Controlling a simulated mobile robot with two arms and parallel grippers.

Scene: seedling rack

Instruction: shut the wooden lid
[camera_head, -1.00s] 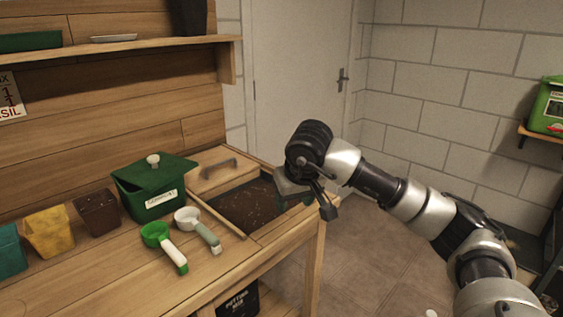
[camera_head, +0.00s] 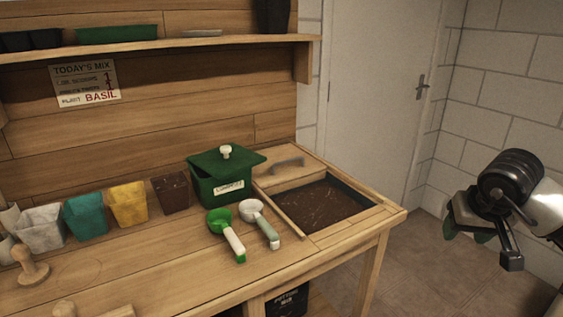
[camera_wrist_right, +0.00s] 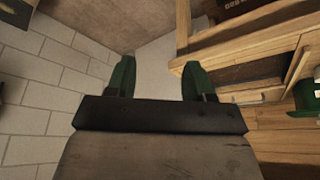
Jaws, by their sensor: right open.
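The wooden lid (camera_head: 279,171), with a grey bar handle (camera_head: 287,164), lies at the back of the soil bin in the bench top. The bin's front part is open and dark soil (camera_head: 325,204) shows in it. My right gripper (camera_head: 466,234) has green fingertips and is off to the right of the bench, over the floor and apart from the lid. In the right wrist view its two fingers (camera_wrist_right: 159,78) are spread with nothing between them. My left gripper is not in view.
A green lidded compost box (camera_head: 222,190) stands left of the lid. A green scoop (camera_head: 229,234) and a white scoop (camera_head: 259,222) lie in front of it. Several pots line the bench's back left. Open floor lies between the bench and my right arm.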

